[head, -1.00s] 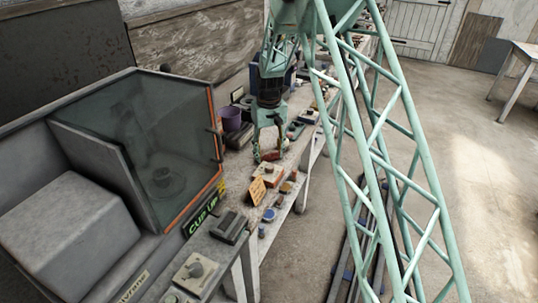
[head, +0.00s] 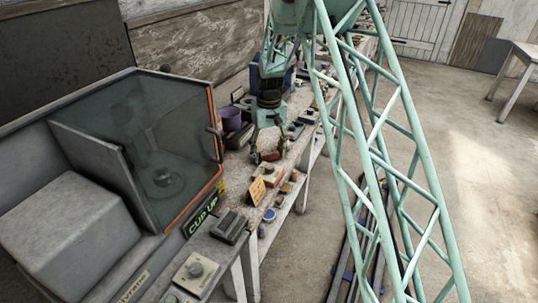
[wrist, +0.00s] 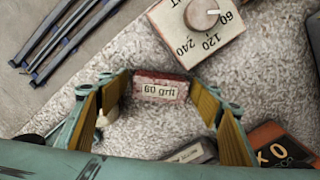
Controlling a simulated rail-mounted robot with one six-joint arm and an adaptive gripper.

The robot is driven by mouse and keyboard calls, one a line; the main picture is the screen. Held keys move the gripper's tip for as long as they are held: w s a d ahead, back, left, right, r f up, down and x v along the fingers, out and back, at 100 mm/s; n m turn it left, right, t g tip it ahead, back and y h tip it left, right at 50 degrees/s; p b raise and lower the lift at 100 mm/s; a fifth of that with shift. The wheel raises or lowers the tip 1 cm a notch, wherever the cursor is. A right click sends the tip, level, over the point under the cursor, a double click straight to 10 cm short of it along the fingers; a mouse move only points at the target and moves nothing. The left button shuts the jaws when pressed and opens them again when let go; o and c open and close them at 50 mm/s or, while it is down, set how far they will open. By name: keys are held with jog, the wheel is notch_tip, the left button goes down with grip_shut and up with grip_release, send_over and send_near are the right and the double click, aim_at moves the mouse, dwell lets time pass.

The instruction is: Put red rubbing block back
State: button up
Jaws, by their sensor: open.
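The red rubbing block (wrist: 158,87) carries a white "60 grit" label and lies on the speckled grey bench top (wrist: 130,130). In the head view the red block (head: 270,156) is small and sits on the bench under my gripper (head: 269,157). In the wrist view my gripper (wrist: 160,80) is open, with its fingertips on either side of the block. I cannot tell whether either finger touches it. A cream dial box (wrist: 217,36) marked 60, 120 and 240 stands close to the block.
An orange-and-black item (wrist: 275,150) lies beside the right finger. Open floor (head: 480,200) lies right.

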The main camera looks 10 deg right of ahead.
aim_at(269, 152)
notch_tip(269, 152, up, 12)
jog(key=p, duration=0.1)
jog(key=shift+p, duration=0.3)
dwell(0.3)
jog(key=shift+r, duration=0.1)
dwell(0.7)
